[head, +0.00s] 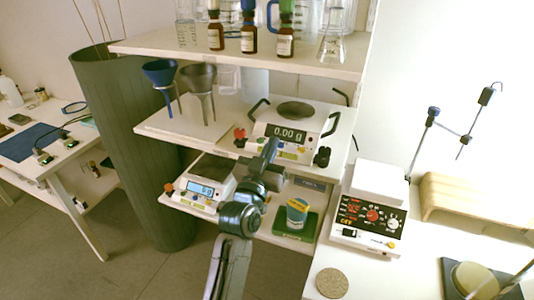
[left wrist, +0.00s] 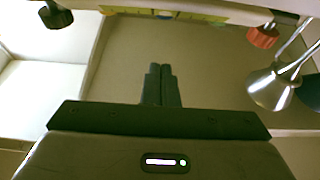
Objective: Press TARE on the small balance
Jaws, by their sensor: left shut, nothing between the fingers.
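Two balances stand on the shelves. The upper balance (head: 290,129) has a round dark pan and a display reading 0.00 g. The lower balance (head: 202,188) is at the left, with a lit blue display that seems to show a single digit in g. I cannot tell for certain which is the small one. My left gripper (head: 270,147) is shut and empty, in front of the upper balance, covering part of its front panel. In the left wrist view the shut fingers (left wrist: 162,72) point toward a strip of coloured labels (left wrist: 165,13). Any contact cannot be told. My right gripper is not in view.
Blue and grey funnels (head: 160,72) stand left of the upper balance. A red knob (head: 239,133) and a black knob (head: 322,156) flank its front. Brown bottles (head: 249,40) stand above. A cup (head: 297,212) is below, and a white device (head: 369,215) is at right.

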